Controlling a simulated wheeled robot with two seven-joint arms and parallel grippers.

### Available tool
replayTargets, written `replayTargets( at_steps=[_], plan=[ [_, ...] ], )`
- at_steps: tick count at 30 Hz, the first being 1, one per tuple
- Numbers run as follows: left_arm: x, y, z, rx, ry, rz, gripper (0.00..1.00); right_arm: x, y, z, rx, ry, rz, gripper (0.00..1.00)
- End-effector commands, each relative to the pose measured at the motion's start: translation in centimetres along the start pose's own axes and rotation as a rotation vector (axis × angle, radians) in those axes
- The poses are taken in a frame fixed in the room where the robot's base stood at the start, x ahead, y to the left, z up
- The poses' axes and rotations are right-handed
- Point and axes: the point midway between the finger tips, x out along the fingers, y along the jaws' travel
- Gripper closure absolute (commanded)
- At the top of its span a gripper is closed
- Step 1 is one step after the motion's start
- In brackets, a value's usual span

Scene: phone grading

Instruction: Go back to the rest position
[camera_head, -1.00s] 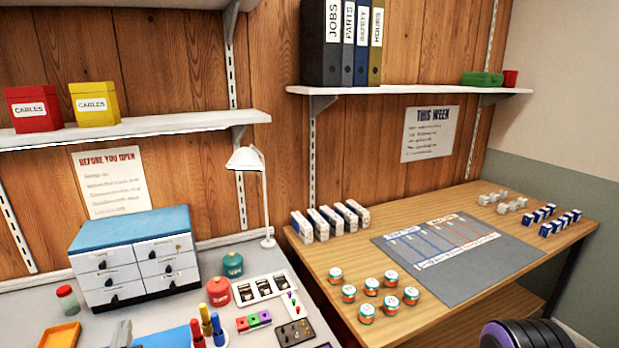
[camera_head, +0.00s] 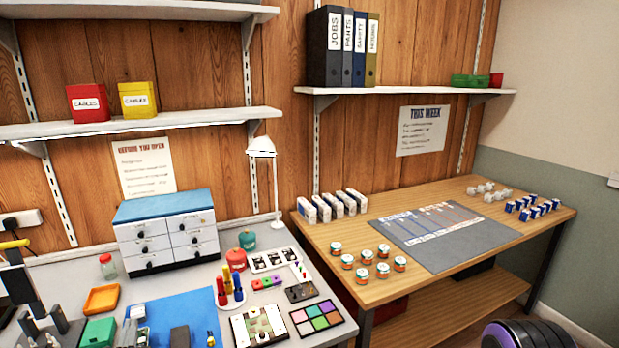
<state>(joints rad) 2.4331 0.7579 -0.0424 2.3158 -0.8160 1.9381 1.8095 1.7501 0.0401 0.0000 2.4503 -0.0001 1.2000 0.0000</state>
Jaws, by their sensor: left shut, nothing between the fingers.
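My left gripper (camera_head: 131,326) shows small at the bottom left, between the green box (camera_head: 99,332) and the blue mat (camera_head: 165,312). Its grey fingers are shut, with nothing seen between them. Its arm is mostly below the frame edge. My right gripper is not in view.
The left bench holds an orange tray (camera_head: 101,299), a drawer cabinet (camera_head: 165,240), a screwdriver stand (camera_head: 229,298) and a lamp (camera_head: 261,146). The right table carries several boxes, small jars and a grey grading mat (camera_head: 445,250). A dark stand (camera_head: 18,285) is at far left.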

Motion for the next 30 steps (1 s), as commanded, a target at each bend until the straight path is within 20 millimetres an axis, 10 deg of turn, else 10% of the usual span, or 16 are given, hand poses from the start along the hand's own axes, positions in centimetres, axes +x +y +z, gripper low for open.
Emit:
replayTargets(
  at_steps=[11, 17, 24, 30],
  plan=[
    [-0.7, -1.2, -2.5, 0.575, 0.115, -0.088, 1.00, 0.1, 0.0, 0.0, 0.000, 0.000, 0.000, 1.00],
    [-4.0, -3.7, -9.3, 1.212, 0.235, -0.337, 1.00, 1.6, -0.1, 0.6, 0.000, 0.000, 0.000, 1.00],
    [-17.3, -5.8, -26.3, 2.170, 0.246, -1.138, 1.00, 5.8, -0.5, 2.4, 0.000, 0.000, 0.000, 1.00],
    [-28.4, -4.2, -35.1, 2.375, 0.190, -1.629, 1.00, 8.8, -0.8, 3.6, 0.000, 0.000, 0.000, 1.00]
  ],
)
